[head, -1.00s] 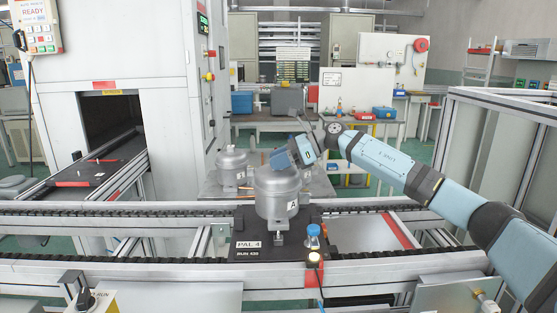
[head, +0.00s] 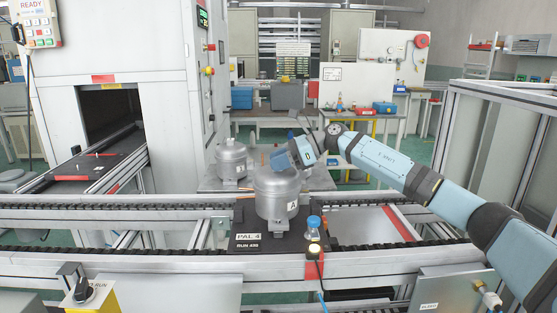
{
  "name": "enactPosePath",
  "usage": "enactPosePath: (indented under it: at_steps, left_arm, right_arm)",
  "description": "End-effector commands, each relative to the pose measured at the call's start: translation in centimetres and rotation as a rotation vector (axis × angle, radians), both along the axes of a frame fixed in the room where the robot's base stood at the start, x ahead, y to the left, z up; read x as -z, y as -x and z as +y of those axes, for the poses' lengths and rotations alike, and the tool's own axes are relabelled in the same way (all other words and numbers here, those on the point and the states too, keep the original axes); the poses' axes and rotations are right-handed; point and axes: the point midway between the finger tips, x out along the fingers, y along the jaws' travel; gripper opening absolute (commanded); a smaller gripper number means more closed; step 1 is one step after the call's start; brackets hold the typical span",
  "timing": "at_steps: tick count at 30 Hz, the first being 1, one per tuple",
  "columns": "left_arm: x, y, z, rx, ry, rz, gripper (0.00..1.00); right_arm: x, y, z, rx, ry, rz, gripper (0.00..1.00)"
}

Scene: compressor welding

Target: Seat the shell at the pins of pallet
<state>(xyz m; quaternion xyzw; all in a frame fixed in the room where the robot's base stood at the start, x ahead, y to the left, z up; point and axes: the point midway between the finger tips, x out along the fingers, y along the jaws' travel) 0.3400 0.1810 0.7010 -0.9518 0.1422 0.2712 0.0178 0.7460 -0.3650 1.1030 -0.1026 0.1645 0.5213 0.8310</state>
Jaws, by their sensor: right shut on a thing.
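The shell (head: 277,194), a grey metal cylinder with a domed top and a label marked A, stands upright over the black pallet (head: 262,243) marked PAL 4. Its lower end is very close to the pallet's top. I cannot tell whether it touches, and the pins beneath it are hidden. My right gripper (head: 281,159) is shut on the shell at its top, with the arm coming in from the right. The fingertips are hard to make out. My left gripper is not in view.
A second grey shell (head: 231,160) stands on a table behind the conveyor. A blue-capped sensor (head: 314,226) stands at the pallet's right front corner. Conveyor rails (head: 120,258) run in front and behind. A white machine (head: 130,60) stands at left, a framed enclosure (head: 500,140) at right.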

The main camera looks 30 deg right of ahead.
Motion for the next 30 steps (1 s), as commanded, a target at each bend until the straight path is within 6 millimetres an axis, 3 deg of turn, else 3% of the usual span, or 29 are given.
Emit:
enactPosePath:
  at_steps: [5,6,9,23,30]
  left_arm:
    - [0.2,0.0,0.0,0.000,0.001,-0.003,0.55]
    - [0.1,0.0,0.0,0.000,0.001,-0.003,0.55]
    - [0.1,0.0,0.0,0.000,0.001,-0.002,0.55]
    - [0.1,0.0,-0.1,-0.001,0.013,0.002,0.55]
    - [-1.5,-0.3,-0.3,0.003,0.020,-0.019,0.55]
  right_arm:
    - [0.5,0.0,0.0,0.001,-0.001,-0.002,0.00]
    - [0.3,0.0,0.0,0.001,-0.002,-0.002,0.39]
    - [0.3,0.0,0.0,0.001,-0.001,-0.002,0.61]
    - [0.5,0.0,0.0,0.000,0.000,0.000,0.61]
    - [-1.7,2.2,-4.6,0.004,0.001,-0.001,0.61]
